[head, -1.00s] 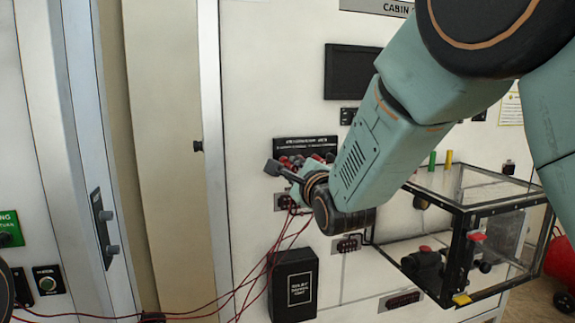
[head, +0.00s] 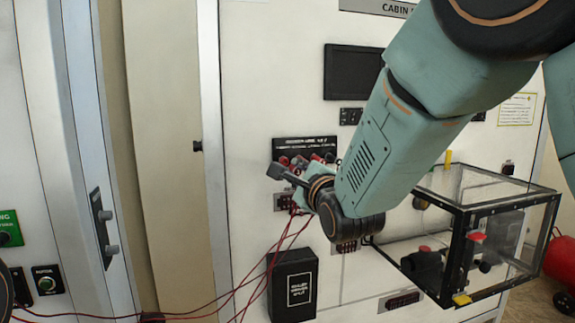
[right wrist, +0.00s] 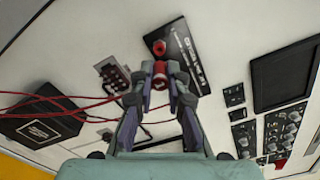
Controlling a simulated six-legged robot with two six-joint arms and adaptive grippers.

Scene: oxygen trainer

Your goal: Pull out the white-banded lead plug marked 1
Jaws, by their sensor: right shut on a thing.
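My right gripper (right wrist: 160,82) is shut on a red lead plug (right wrist: 160,70), which shows between the fingertips in the right wrist view. Its white band and mark are too small to read, and I cannot tell whether its tip is still in a socket. Another red plug or socket (right wrist: 159,47) shows just beyond the fingertips. In the head view my right gripper (head: 287,174) is in front of the black socket panel (head: 305,144), with several red plugs (head: 316,158) behind it. My left gripper is not in view.
Red leads (head: 248,283) hang from the panel and run left past a black box (head: 293,285) below. A clear-walled case (head: 500,186) with a black frame stands right of my arm. A dark screen (head: 353,72) is above.

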